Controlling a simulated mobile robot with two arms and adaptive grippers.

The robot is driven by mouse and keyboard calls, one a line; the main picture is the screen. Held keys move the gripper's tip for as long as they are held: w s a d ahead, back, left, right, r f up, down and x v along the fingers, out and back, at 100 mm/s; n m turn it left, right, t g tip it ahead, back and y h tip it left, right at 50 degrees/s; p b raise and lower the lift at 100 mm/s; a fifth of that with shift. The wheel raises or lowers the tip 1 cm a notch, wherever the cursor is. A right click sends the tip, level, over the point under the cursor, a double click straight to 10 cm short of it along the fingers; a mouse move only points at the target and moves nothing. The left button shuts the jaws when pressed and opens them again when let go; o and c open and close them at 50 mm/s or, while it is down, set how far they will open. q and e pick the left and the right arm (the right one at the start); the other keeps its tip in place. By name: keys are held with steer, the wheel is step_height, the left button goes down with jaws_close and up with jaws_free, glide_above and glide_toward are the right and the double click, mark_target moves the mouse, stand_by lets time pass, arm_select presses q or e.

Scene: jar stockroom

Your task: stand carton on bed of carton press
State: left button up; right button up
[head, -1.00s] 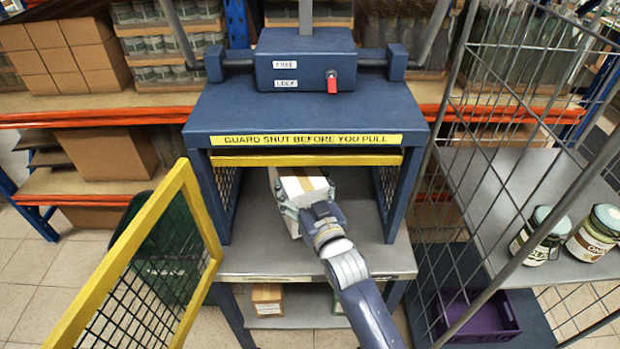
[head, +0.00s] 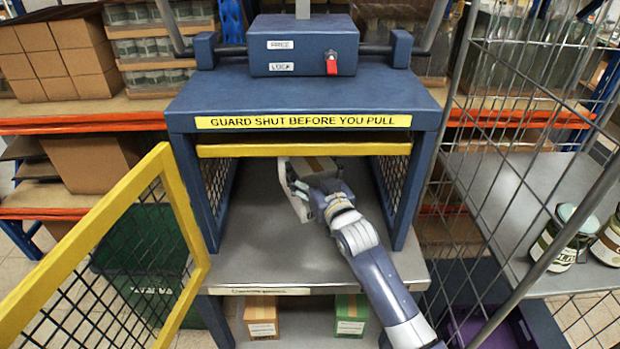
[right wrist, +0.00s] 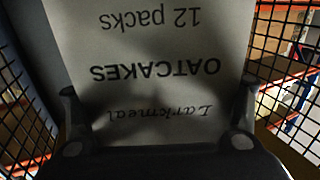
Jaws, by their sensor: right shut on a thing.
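My right gripper (head: 306,192) is inside the blue carton press (head: 300,100), reaching in under its yellow bar. It is shut on a pale carton (head: 316,166), whose top shows partly behind the gripper. In the right wrist view the carton (right wrist: 150,45) fills the middle between the fingers, with the upside-down print "Larkmeal OATCAKES 12 packs". The press's grey metal bed (head: 265,240) lies below and is bare in front. Whether the carton's base touches the bed is hidden. My left gripper is not in view.
The yellow mesh guard (head: 165,190) stands swung open at the left. The red lever (head: 331,65) is on the press head. Mesh walls flank the bed. A wire cage (head: 500,150) with jars stands close at the right. Two small cartons sit on the shelf below.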

steer(key=shift+f, duration=0.1)
steer(key=o, duration=1.4)
steer(key=shift+c, duration=0.2)
steer(key=v, duration=1.2)
